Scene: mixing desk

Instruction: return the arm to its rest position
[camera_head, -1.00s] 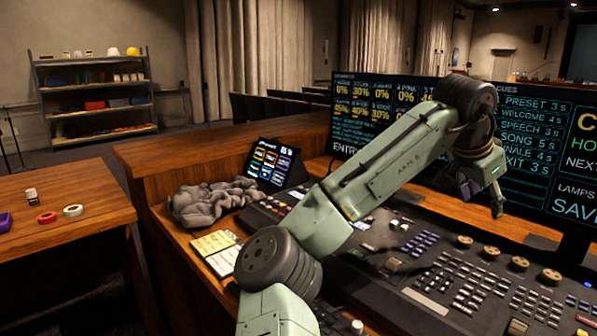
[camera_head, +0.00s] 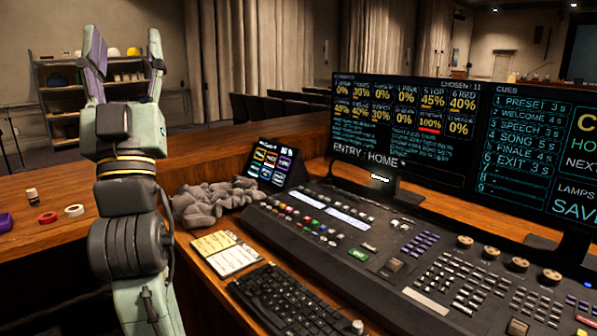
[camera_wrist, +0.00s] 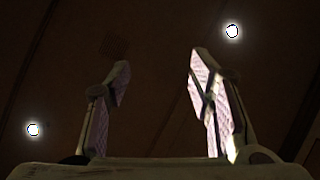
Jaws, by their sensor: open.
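My gripper (camera_head: 123,62) is raised at the left of the head view, pointing up. Its two fingers stand wide apart with nothing between them. My arm is folded upright below it, left of the desk. In the wrist view my gripper (camera_wrist: 158,105) also shows open and empty against a dark ceiling with two bright lamps.
The mixing console (camera_head: 400,255) fills the right, with a keyboard (camera_head: 290,300) before it and two monitors (camera_head: 415,120) behind. A shelf (camera_head: 60,100) stands far back.

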